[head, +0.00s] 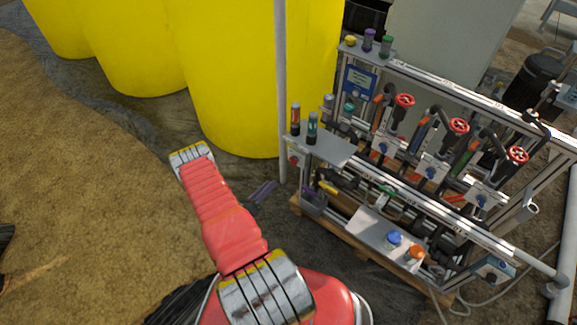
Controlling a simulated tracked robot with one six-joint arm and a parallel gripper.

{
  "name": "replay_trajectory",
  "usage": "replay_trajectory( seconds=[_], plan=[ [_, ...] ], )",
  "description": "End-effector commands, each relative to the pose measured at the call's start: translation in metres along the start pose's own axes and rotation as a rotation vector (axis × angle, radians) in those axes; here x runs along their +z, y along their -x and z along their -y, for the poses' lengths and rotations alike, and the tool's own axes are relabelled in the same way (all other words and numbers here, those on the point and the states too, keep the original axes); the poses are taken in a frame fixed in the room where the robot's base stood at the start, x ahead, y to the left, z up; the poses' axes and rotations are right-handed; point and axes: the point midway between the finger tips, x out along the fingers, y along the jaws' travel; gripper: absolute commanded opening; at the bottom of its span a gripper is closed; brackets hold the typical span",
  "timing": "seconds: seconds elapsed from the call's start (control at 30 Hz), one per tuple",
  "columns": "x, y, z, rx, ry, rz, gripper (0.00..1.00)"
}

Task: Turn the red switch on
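A small red knob (293,159) shows on the left end of the skid (430,215), below a grey shelf plate (325,147). It looks like the red switch, but it is too small to tell its position. My red arm reaches up and left from my base, to the left of the skid and apart from it.
Red handwheels (459,126) and blue knobs line the skid's upper part. Bottles (312,124) stand on the shelf plate. A blue knob (393,238) and an orange knob (415,252) sit low in front. Yellow tanks (230,80) and a grey pole (281,90) stand behind. Open ground lies left.

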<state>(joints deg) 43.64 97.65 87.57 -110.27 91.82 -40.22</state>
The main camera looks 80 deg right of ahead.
Motion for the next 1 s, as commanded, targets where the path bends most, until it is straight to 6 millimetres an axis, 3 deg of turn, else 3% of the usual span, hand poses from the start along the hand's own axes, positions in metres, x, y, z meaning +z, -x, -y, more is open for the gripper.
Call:
replay_trajectory(
  seconds=[0.47,1.0],
  plan=[
    [0.001,-0.011,0.0,-0.002,-0.003,-0.002,0.28],
    [0.0,-0.082,0.001,-0.004,-0.004,-0.003,0.28]
  ],
)
